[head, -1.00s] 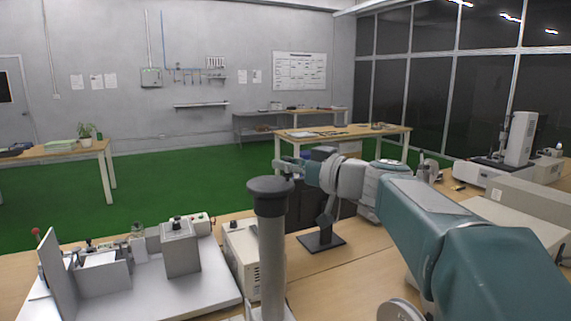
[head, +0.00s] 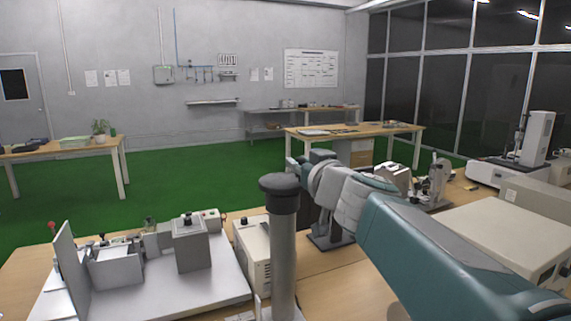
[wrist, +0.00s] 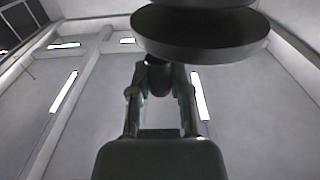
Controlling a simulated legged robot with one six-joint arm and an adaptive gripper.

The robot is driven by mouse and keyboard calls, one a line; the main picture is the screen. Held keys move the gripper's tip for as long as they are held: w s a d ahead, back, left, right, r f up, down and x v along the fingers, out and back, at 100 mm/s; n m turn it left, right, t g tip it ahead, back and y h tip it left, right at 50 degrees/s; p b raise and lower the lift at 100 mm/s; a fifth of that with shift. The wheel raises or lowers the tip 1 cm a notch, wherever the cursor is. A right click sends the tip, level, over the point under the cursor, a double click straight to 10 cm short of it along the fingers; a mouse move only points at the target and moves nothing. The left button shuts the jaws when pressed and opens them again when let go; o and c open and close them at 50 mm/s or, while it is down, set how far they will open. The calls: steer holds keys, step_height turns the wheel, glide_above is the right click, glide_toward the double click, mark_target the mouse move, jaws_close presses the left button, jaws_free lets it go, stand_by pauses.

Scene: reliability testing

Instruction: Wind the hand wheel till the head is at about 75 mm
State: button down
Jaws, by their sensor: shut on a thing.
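A grey upright column (head: 284,255) with a black round cap (head: 279,184) stands close in front in the head view. My arm reaches in from the lower right, and my gripper (head: 296,168) is at its far end, partly hidden by the column's cap. In the wrist view, my gripper (wrist: 160,78) is shut on a small dark knob (wrist: 158,76), with one finger on each side. A broad dark round disc (wrist: 200,38) hangs close above the fingers. I cannot tell if the knob belongs to the hand wheel. No scale reading is legible.
A grey fixture (head: 192,245) on a pale base plate stands at left, beside a cream box (head: 252,255). A small metal stand (head: 436,185) and a large pale case (head: 490,235) lie at right, near my arm.

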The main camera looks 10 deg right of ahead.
steer(key=c, duration=0.5)
jaws_free()
steer(key=shift+c, duration=0.2)
steer(key=s+d, duration=0.2)
steer(key=s, duration=0.9)
steer(key=shift+s, duration=0.4)
steer(key=shift+f, duration=0.15)
